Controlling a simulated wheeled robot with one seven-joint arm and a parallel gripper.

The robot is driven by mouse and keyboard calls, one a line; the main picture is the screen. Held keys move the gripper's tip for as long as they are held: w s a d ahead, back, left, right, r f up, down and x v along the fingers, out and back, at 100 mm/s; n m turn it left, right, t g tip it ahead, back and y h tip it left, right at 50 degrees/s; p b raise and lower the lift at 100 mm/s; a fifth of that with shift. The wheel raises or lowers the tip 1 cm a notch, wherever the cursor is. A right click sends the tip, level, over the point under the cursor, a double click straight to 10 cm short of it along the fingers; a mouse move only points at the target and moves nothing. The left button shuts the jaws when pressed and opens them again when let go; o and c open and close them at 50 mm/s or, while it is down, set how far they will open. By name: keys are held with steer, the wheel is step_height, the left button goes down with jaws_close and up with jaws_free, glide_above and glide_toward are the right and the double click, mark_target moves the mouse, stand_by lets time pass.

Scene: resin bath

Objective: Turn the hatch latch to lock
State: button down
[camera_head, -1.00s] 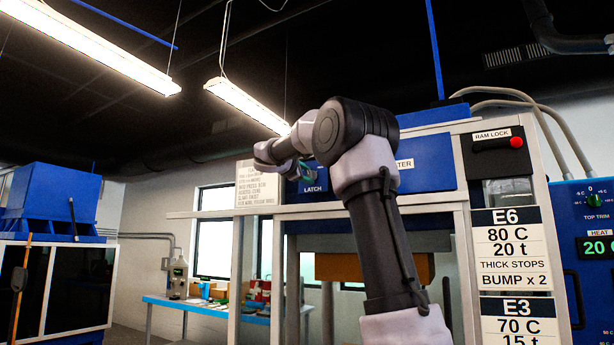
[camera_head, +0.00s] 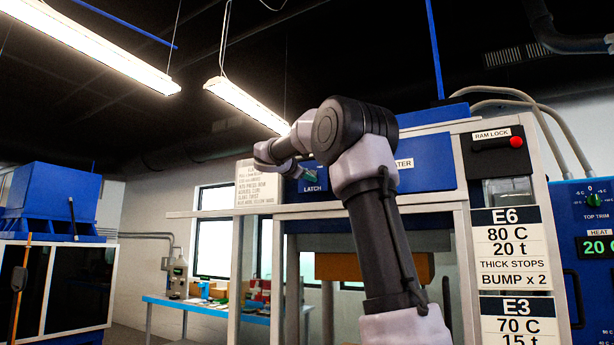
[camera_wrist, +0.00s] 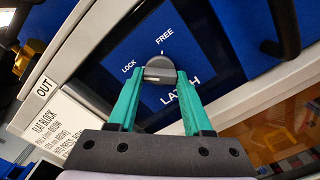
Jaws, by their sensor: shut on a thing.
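The hatch latch is a dark grey knob (camera_wrist: 159,69) on a blue panel plate marked LATCH (camera_wrist: 180,92). The words LOCK and FREE stand around it, LOCK to its left and FREE above it. A small white mark shows just above the knob, on the FREE side. My gripper (camera_wrist: 160,72) has green fingers, one on each side of the knob, and is shut on it. In the head view my gripper (camera_head: 297,171) is small, in front of the LATCH plate (camera_head: 314,186), and the knob cannot be made out.
My arm crosses the front of the press frame (camera_head: 462,255). A RAM LOCK box (camera_head: 491,144) with a red button is at upper right. A notice board (camera_head: 258,184) hangs left of the latch. A blue workbench (camera_head: 222,307) stands behind, at lower left.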

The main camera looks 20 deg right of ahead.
steer(key=shift+f, duration=0.1)
steer(key=shift+c, duration=1.6)
jaws_free()
steer(key=v, duration=1)
steer(key=shift+s+a, duration=0.25)
steer(key=shift+a, duration=0.05)
